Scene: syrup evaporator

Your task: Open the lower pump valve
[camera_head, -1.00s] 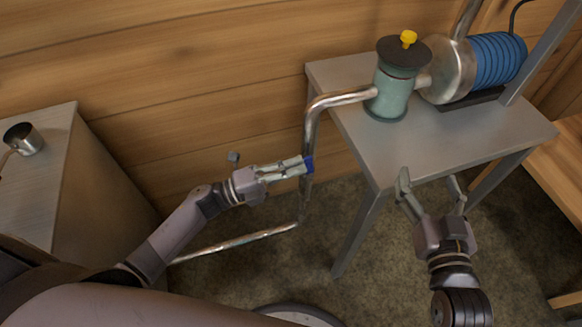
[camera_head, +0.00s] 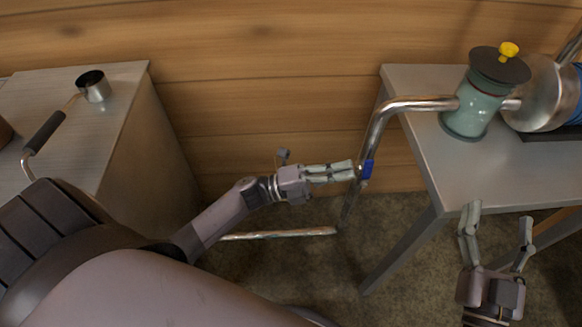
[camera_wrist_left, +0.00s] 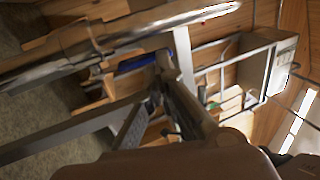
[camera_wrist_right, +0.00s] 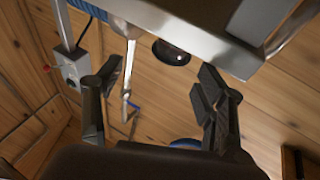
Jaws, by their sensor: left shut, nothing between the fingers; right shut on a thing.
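The lower pump valve shows as a small blue handle (camera_head: 367,169) on the steel pipe (camera_head: 376,135) that drops beside the table. My left gripper (camera_head: 349,170) is at the handle's left side, fingers together with nothing between them. Its tips look to touch or nearly touch the handle. The left wrist view shows a blue piece (camera_wrist_left: 135,63) beside the pipe (camera_wrist_left: 95,45), just ahead of the fingers. My right gripper (camera_head: 499,214) is in front of the table, its fingers wide apart and nothing visible between them; the right wrist view shows them apart too.
A grey metal table (camera_head: 430,150) carries a green pump pot (camera_head: 470,108) with a yellow knob (camera_head: 509,49). A low pipe (camera_head: 285,234) runs near the floor.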

